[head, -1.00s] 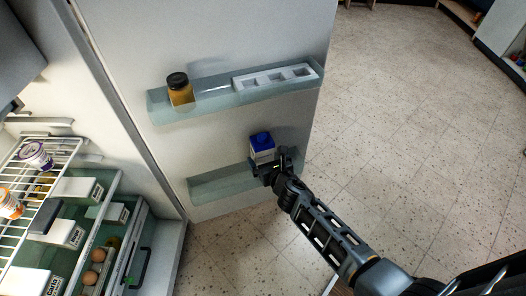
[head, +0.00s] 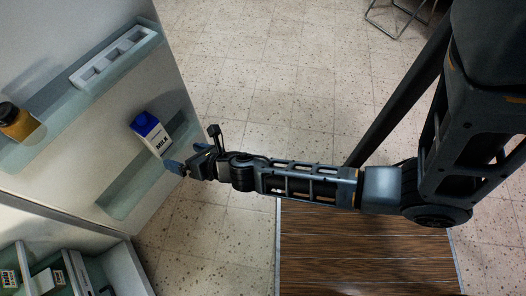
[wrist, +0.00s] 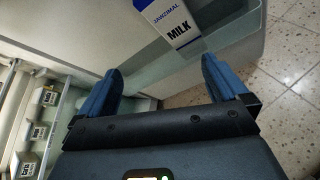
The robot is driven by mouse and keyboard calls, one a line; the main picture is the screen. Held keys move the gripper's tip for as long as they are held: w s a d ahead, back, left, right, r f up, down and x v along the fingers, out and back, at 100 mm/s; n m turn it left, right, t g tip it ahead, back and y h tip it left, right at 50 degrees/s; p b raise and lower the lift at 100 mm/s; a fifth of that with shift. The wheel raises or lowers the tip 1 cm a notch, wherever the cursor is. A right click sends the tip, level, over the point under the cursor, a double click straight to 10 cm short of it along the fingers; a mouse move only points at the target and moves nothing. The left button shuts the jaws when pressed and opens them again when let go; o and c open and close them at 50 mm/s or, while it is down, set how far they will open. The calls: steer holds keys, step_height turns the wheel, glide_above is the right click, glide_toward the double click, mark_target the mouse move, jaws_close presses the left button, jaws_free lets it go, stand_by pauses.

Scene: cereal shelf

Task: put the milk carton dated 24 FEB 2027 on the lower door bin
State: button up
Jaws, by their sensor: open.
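A white and blue milk carton (head: 152,134) with a blue top stands in the lower door bin (head: 122,197) of the open fridge door. In the wrist view the milk carton (wrist: 172,22) shows the word MILK, just beyond my fingertips. No date can be read on it. My gripper (head: 188,161) is beside the carton at the bin's outer side, apart from it. In the wrist view my gripper (wrist: 160,78) has its two blue fingers spread with nothing between them.
The upper door bin (head: 60,110) holds a dark-lidded jar (head: 18,122) and a white tray (head: 112,55). Fridge shelves with several small boxes (head: 48,280) are at the lower left. The tiled floor right of the door is open.

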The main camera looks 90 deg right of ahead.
steer(key=s+a+r+m+t+y, duration=0.1)
steer(key=s+a+r+m+y, duration=0.1)
steer(key=s+a+r+m, duration=0.55)
steer(key=s+a+r+m+t+y, duration=0.15)
steer(key=s+a+r+m, duration=0.25)
steer(key=s+r+m, duration=0.6)
steer(key=s+a+r+m+y, duration=0.1)
steer(key=s+r+m, duration=0.3)
steer(key=r+m, duration=0.4)
steer(key=shift+s+r+y, duration=0.35)
steer(key=shift+r, duration=0.05)
